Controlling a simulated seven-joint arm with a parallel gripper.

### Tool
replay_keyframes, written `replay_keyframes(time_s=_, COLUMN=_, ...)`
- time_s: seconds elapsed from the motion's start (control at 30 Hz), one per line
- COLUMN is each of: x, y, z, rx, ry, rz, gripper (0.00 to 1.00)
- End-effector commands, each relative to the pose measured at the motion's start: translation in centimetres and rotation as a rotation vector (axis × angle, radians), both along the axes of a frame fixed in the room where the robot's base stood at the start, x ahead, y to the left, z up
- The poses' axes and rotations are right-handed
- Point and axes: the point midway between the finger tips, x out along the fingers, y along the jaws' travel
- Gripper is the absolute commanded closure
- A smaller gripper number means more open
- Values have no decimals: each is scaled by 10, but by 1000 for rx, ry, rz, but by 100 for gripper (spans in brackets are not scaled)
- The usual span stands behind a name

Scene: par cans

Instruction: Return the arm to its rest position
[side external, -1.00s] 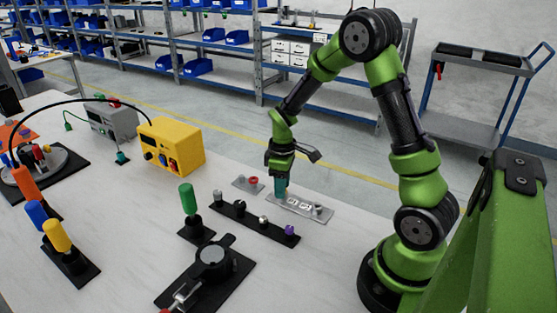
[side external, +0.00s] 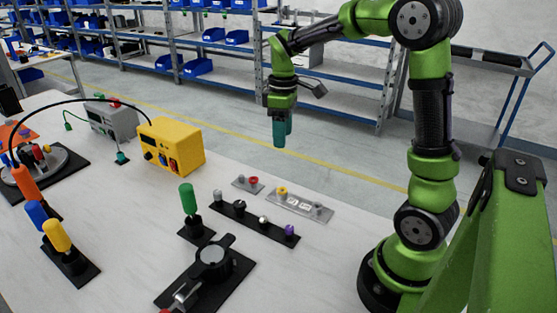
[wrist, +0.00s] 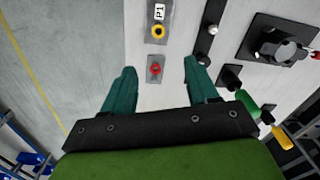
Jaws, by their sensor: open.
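My gripper (side external: 279,133) hangs high above the back edge of the table, fingers pointing down, clear of everything. In the wrist view its two teal fingers (wrist: 158,80) are spread apart with nothing held between them. Below it, a metal plate (side external: 306,207) carries a yellow round part (side external: 281,191) at its left end.
A black strip with several knobs (side external: 262,222), a green-handled tool (side external: 188,198) and a black clamp fixture (side external: 213,258) stand nearer the front. A yellow box (side external: 172,146) and a grey box (side external: 112,122) stand at the back left. The air around my gripper is free.

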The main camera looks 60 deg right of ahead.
Motion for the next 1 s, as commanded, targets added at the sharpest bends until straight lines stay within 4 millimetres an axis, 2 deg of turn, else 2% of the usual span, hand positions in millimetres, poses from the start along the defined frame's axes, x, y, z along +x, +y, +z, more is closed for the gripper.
replay_keyframes(time_s=0.37, x=0, y=0, z=4, rx=-2, ry=-1, rz=-19, gripper=41)
replay_keyframes(time_s=0.53, x=-1, y=4, z=-5, rx=3, ry=-21, rz=-168, gripper=41)
replay_keyframes(time_s=0.77, x=-29, y=51, z=10, rx=77, ry=-176, rz=-453, gripper=41)
replay_keyframes(time_s=1.0, x=-77, y=110, z=31, rx=228, ry=-372, rz=-668, gripper=41)
